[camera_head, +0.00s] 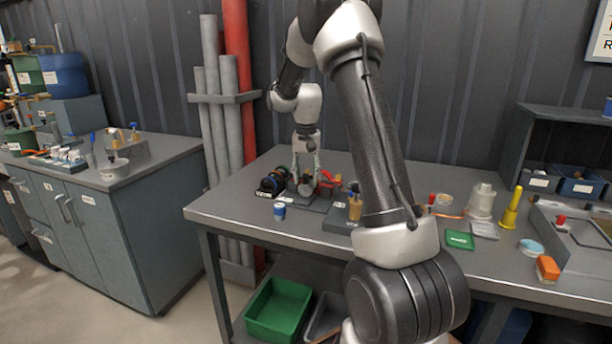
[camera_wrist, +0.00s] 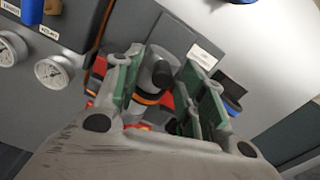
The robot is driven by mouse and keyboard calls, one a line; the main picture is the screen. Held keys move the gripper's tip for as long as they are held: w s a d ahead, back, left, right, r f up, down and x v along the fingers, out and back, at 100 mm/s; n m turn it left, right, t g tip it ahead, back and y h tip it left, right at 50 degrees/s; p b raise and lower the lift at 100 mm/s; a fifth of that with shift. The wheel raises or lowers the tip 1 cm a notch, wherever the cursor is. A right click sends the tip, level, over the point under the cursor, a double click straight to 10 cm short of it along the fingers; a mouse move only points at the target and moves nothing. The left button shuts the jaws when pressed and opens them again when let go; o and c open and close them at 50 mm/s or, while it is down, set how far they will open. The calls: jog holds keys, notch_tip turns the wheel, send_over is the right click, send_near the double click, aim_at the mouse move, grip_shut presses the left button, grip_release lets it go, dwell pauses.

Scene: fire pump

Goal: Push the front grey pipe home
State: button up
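My gripper (camera_head: 306,176) points down over the small pump assembly on the workbench. Its green-padded fingers also show in the wrist view (camera_wrist: 168,85), spread apart. A grey pipe piece (camera_wrist: 157,72) with an orange ring (camera_wrist: 149,98) lies between the fingers in that view. It looks free of the right finger; whether it touches the left one I cannot tell. Red parts (camera_wrist: 100,68) of the pump show around and below it. In the head view a round grey part (camera_head: 305,189) shows under the fingertips. The pipe's far end is hidden by the gripper.
Black round parts (camera_head: 272,183) stand left of the gripper, and a blue-and-white jar (camera_head: 280,211) stands in front. A block with a brass-coloured piece (camera_head: 354,208) is at the right. The bench's front left is clear.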

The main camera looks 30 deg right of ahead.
notch_tip(320, 180, up, 12)
dwell(0.6)
dwell(0.4)
jog(key=s+a+n+t, duration=0.1)
jog(key=s+a+n, duration=0.1)
jog(key=s, duration=0.9)
jog(key=s+a+r+n+t, duration=0.1)
jog(key=s+a, duration=0.4)
jog(key=s, duration=0.6)
jog(key=s+a+r+n+t, duration=0.1)
jog(key=s+a+n+t, duration=0.1)
jog(key=s, duration=0.9)
jog(key=shift+s+a+n, duration=0.3)
jog(key=shift+a+n, duration=0.55)
jog(key=shift+n, duration=0.35)
